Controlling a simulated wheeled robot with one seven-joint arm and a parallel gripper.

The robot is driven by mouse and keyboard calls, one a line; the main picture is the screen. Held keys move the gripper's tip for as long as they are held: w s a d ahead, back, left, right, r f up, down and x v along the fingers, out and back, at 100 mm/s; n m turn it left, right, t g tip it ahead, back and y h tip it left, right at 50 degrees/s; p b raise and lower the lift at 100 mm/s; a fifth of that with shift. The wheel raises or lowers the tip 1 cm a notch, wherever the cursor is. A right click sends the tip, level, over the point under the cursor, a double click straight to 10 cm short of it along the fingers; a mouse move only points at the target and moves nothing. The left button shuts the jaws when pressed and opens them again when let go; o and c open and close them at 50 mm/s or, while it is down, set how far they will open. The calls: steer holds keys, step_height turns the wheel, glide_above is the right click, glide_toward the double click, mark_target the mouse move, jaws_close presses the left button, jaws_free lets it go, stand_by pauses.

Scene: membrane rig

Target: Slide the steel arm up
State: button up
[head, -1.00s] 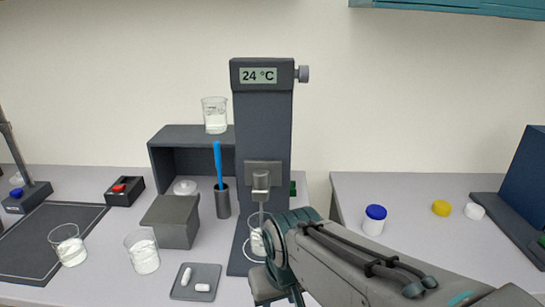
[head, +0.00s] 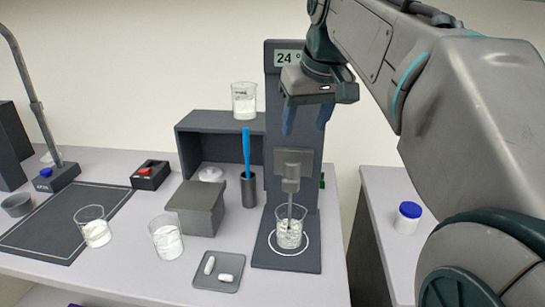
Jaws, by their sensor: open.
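The steel arm (head: 291,186) is a short grey bracket on the front of the dark column of the rig (head: 274,195). It sits low on the column, and a thin rod runs down from it into a beaker (head: 289,233) on the rig's base. My gripper (head: 305,133) points down in front of the column, above the steel arm and apart from it. Its blue fingers are spread with nothing between them. My arm and gripper cover part of the display reading 24 and the upper column.
A beaker (head: 244,101) stands on the dark shelf (head: 205,122) left of the column. A blue stirrer stands in a dark cup (head: 248,190). Two beakers (head: 94,228) (head: 166,240) and a small tray (head: 217,283) with white capsules are at the front. A blue-capped jar (head: 408,217) stands right, across a gap.

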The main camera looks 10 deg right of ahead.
mark_target(292, 161)
steer(key=b+x, duration=0.1)
steer(key=x, duration=1.2)
steer(key=shift+w+a+f, duration=0.1)
steer(key=shift+w, duration=0.15)
